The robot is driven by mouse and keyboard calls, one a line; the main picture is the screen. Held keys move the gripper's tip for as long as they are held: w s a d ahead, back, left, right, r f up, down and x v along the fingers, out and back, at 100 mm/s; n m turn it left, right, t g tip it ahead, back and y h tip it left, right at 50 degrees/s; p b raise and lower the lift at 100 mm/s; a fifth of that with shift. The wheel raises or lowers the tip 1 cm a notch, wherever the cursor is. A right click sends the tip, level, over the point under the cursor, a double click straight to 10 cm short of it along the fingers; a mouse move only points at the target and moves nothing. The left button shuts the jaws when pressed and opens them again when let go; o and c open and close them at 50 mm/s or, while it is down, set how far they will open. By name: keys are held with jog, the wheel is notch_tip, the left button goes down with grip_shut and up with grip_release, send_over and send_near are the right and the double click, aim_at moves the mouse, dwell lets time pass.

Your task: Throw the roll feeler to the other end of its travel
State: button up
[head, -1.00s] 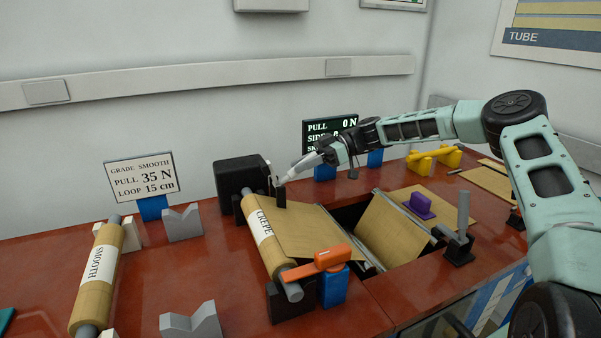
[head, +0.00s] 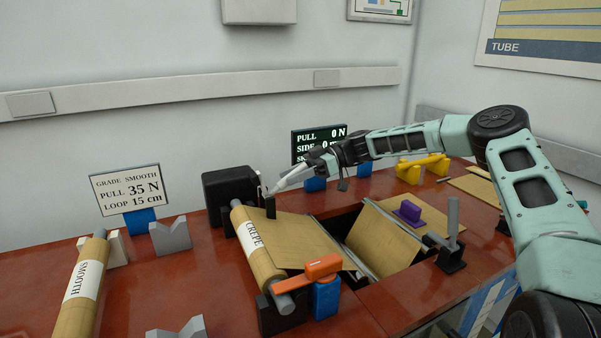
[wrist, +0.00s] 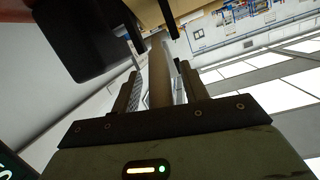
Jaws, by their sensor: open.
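A thin pale upright lever (head: 261,186), which seems to be the roll feeler, stands by a small black block (head: 270,207) at the far end of the CREPE roll (head: 262,264). My gripper (head: 270,191) points left and down with its tips at this lever. The gap between tips and lever is too small to judge. In the wrist view, the jaws (wrist: 158,65) are apart, with a brownish bar (wrist: 158,72) showing between them. I cannot tell whether that bar is the lever. A black housing (wrist: 85,35) fills the upper left there.
The black box (head: 229,190) stands just left of my gripper. An orange handle (head: 322,266) sits at the roll's near end. A grey lever (head: 453,218) and purple block (head: 407,211) lie right of the open slot. A SMOOTH roll (head: 80,290) is at left.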

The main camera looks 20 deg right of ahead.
jog(key=w+b+v, duration=0.1)
jog(key=b+v, duration=0.2)
jog(key=v, duration=1.4)
jog(key=shift+s+d, duration=0.25)
jog(key=shift+s, duration=0.25)
